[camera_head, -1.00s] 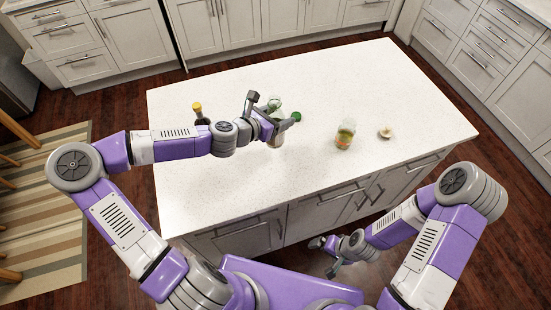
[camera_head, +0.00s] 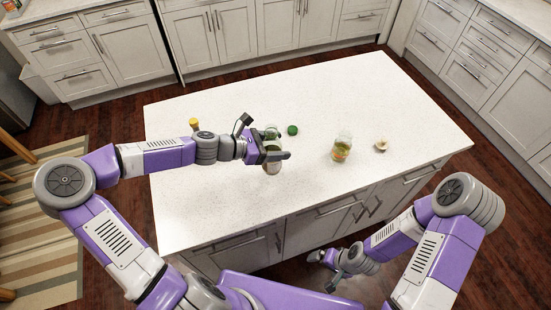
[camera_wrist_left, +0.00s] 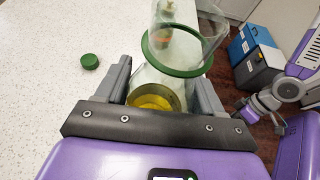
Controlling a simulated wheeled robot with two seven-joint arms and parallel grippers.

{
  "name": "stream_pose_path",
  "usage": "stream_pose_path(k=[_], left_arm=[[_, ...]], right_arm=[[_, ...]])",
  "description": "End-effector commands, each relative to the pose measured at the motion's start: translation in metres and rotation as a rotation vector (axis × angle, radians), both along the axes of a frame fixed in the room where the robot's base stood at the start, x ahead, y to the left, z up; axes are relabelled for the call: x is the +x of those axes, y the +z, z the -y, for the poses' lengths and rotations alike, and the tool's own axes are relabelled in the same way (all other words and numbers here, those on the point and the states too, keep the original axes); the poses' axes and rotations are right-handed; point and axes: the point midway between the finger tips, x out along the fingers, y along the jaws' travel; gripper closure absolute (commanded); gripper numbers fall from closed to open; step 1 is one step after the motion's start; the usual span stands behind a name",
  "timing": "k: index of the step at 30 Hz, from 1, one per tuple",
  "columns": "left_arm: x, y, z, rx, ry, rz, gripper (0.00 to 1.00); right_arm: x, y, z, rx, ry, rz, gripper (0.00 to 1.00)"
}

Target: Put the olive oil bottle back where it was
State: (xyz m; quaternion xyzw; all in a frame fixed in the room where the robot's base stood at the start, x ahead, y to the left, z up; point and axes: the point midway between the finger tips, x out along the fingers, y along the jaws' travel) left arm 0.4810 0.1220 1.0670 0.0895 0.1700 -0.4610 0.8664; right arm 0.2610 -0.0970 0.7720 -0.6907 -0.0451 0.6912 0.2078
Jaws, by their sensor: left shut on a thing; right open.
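My left gripper (camera_head: 279,157) is shut on a clear glass bottle with a green ring and yellow liquid, which looks like the olive oil bottle (camera_head: 272,168). The gripper hides its middle in the head view. In the left wrist view the bottle (camera_wrist_left: 152,78) is between the two fingers (camera_wrist_left: 163,88), with the green ring above the yellow liquid. Whether its base touches the counter cannot be told. My right gripper (camera_head: 326,262) is open and empty, low in front of the island.
The white island counter (camera_head: 230,205) holds a loose green cap (camera_head: 292,130), a jar with greenish contents (camera_head: 342,149) and a small pale item (camera_head: 381,145). The front left counter is clear.

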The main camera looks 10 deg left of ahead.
Motion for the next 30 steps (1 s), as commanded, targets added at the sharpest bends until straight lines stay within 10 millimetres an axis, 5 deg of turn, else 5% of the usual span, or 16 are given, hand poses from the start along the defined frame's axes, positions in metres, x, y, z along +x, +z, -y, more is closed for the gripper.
stream_pose_path(k=[12,23,24,30], left_arm=[[0.000,-0.043,0.001,-0.001,-0.001,0.002,0.84],[0.000,-0.046,0.000,0.000,0.000,0.002,0.84],[0.000,-0.047,0.000,0.002,0.001,0.001,0.29],[0.000,-0.046,0.000,0.002,0.001,0.001,0.07]], right_arm=[[0.000,-0.011,0.000,0.000,0.000,0.000,0.03],[0.000,-0.011,0.000,0.000,0.000,0.000,0.03],[0.000,-0.011,0.000,0.000,0.000,0.000,0.03],[0.000,-0.011,0.000,0.000,0.000,0.000,0.03]])
